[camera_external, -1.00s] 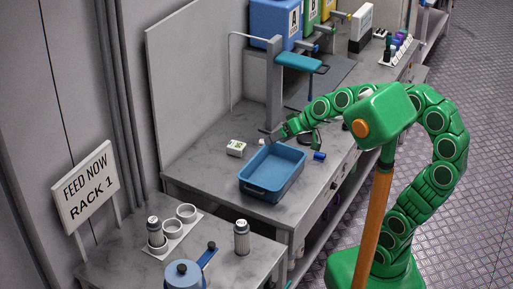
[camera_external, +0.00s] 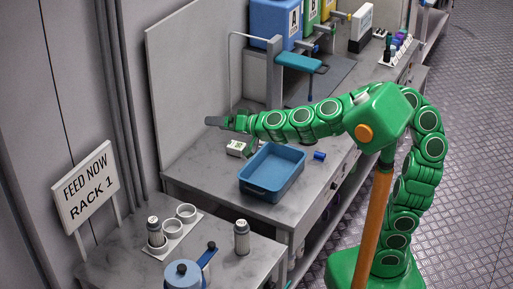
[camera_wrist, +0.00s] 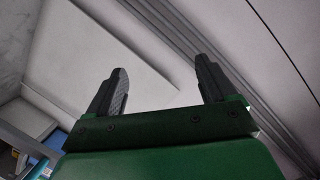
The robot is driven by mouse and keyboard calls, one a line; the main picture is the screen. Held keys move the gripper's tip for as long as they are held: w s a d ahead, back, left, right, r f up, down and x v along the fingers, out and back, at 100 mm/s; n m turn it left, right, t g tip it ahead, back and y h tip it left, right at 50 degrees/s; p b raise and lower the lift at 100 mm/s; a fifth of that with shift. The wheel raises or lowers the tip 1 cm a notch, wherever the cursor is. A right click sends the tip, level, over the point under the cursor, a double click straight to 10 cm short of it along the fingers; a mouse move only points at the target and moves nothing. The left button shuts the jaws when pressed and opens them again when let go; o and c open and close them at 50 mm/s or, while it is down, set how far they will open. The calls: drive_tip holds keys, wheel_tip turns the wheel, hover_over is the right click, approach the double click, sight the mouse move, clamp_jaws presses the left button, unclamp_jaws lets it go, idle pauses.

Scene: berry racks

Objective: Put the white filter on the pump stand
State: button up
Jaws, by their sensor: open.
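The pump stand looks to be the grey upright column (camera_external: 274,75) with a teal arm, on the bench near the back panel; my arm hides its foot. A small white block with a dark label (camera_external: 236,148) lies on the bench left of the blue tray; I cannot tell whether it is the white filter. My gripper (camera_external: 210,121) is raised above and left of this block, pointing left towards the back panel. In the wrist view my gripper (camera_wrist: 160,82) is open, with nothing between its fingers.
A blue tray (camera_external: 248,190) stands on the bench below my arm. A small blue cylinder (camera_external: 319,156) lies right of it. The grey back panel (camera_external: 190,75) rises behind my gripper. Cups and a blue pot (camera_external: 183,275) stand on the nearer table.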

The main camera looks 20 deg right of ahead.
wheel_tip(320, 180, down, 4)
drive_tip(key=s+a+m+t+h, duration=0.1)
drive_tip(key=s+a+m+h, duration=0.1)
drive_tip(key=t+h, duration=0.3)
drive_tip(key=h, duration=0.6)
hover_over(243, 243)
drive_tip(key=s, duration=0.5)
wheel_tip(243, 243, down, 14)
drive_tip(key=shift+n, duration=0.3)
drive_tip(key=f, duration=2.3)
drive_tip(key=shift+w+d+f, duration=0.2)
drive_tip(key=shift+d+f, duration=0.1)
drive_tip(key=shift+x, duration=3.9)
drive_tip(key=shift+f, duration=0.1)
drive_tip(key=c, duration=1.2)
drive_tip(key=shift+o, duration=0.2)
